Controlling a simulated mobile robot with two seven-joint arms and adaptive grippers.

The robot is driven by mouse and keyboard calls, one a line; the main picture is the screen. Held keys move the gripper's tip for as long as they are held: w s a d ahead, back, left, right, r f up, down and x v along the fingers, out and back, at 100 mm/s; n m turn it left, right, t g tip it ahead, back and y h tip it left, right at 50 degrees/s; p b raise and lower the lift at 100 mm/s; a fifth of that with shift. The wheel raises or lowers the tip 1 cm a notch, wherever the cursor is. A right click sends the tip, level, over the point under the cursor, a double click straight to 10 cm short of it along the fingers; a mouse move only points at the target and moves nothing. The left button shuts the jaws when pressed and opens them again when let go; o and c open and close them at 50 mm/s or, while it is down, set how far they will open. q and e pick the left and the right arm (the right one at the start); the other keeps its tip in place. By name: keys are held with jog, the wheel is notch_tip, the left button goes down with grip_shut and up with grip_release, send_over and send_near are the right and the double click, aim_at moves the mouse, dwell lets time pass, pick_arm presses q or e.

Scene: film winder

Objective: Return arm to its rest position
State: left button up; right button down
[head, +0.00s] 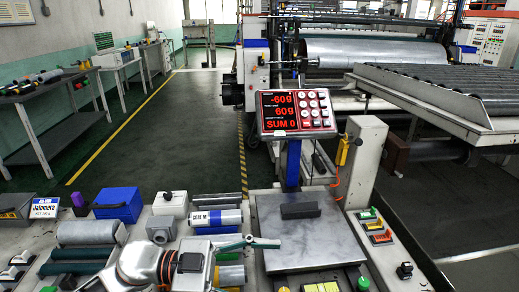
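My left arm comes in at the lower left, and its gripper (262,242) is over the console, at the left edge of the weighing plate (312,243). Its slim fingers are seen side-on, so I cannot tell whether they are open or shut. I see nothing clearly held in them. A dark block (300,211) lies on the plate, apart from and beyond the gripper. My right gripper is not in view. The scale display (294,112) behind the plate reads -60g, 60g and SUM 0 in red.
Left of the plate are a blue box (117,205), a white-and-blue cylinder (216,218) and grey rolls (92,232). Coloured switches (375,227) line the right edge. A roller conveyor (440,90) stands at the right. The aisle (195,120) behind is clear.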

pick_arm(q)
jog(key=w+a+f+n+t+y+p, duration=0.25)
jog(key=a+n+t, duration=0.25)
jog(key=n+t, duration=0.25)
jog(key=w+a+f+n+t+y+p, duration=0.1)
jog(key=w+a+f+n+t+y, duration=0.2)
jog(key=n+t, duration=0.45)
jog(key=s+a+f+n+g+y, duration=0.1)
jog(key=s+a+f+y, duration=0.2)
jog(key=f, duration=0.4)
jog(key=s+a+f+n+g+y+p, duration=0.1)
jog(key=s+a+f+y, duration=0.2)
jog(key=s+a+f, duration=0.3)
jog(key=s+a+f+n+g+y+p, duration=0.1)
jog(key=s+a+f+y, duration=0.3)
jog(key=s+f, duration=0.4)
notch_tip(320, 180, down, 2)
jog(key=shift+a+f+g, duration=0.2)
jog(key=shift+a+g, duration=0.1)
jog(key=shift+g, duration=0.2)
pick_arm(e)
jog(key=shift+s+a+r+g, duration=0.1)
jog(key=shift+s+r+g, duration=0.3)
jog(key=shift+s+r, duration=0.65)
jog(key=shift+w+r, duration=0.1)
